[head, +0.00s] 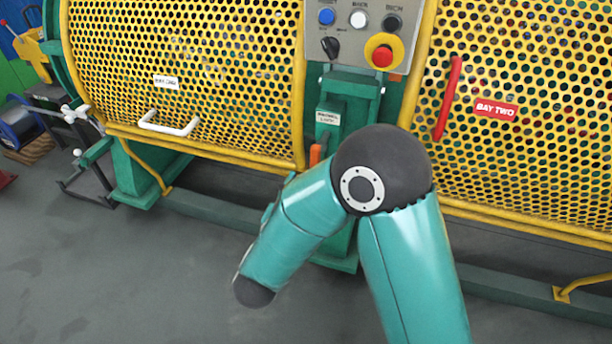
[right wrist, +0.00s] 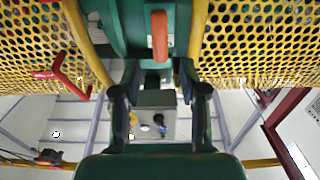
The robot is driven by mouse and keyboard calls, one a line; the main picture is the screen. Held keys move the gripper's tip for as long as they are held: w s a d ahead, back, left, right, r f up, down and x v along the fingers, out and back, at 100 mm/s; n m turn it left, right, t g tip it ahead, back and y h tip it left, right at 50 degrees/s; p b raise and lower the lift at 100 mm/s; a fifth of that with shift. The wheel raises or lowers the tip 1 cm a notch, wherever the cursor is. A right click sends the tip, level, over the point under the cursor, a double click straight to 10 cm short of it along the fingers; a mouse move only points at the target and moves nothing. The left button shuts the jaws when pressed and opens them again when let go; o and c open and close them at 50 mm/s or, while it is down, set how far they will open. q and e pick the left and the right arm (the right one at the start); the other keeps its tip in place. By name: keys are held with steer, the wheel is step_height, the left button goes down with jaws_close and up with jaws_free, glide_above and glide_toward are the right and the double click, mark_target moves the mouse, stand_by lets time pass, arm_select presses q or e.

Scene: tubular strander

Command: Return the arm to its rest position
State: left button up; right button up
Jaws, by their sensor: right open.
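My right arm rises from the bottom of the head view, bends at a black joint and runs down to the left in front of the machine. Its gripper is hidden in the head view. In the right wrist view my right gripper (right wrist: 161,98) shows with its two dark fingers apart and nothing held between them. An orange lever (right wrist: 160,36) on the green post (right wrist: 125,25) lies beyond the fingertips, apart from them. The lever (head: 315,154) also shows in the head view, partly behind my arm. My left gripper is in neither view.
Yellow mesh guards (head: 215,70) flank a control panel (head: 358,42) with a red emergency button (head: 382,56). A white handle (head: 168,124) and a red handle (head: 447,98) stick out from the guards. A green base rail (head: 215,209) runs along the grey floor, which is clear at lower left.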

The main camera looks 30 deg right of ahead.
steer(key=shift+d, duration=0.1)
stand_by(0.4)
steer(key=d+f+n+g, duration=0.1)
steer(key=d+f+g, duration=0.1)
steer(key=d+f, duration=0.7)
steer(key=s+a+f+n+y, duration=0.1)
steer(key=a+f+y, duration=0.15)
steer(key=f, duration=0.45)
steer(key=a+f+n+y, duration=0.2)
steer(key=f+y, duration=0.2)
steer(key=f, duration=0.3)
steer(key=s+a+f+n+g+y, duration=0.2)
steer(key=s+a+f+g+y, duration=0.2)
steer(key=s+a+f+y, duration=0.5)
steer(key=s+a+f+n+g+y, duration=0.25)
steer(key=s+a+g, duration=0.25)
steer(key=s+a, duration=0.4)
step_height(320, 180, up, 26)
steer(key=p, duration=2.6)
steer(key=shift+w+d+f+m, duration=0.15)
steer(key=shift+w+f+m, duration=0.1)
steer(key=shift+w+m, duration=0.1)
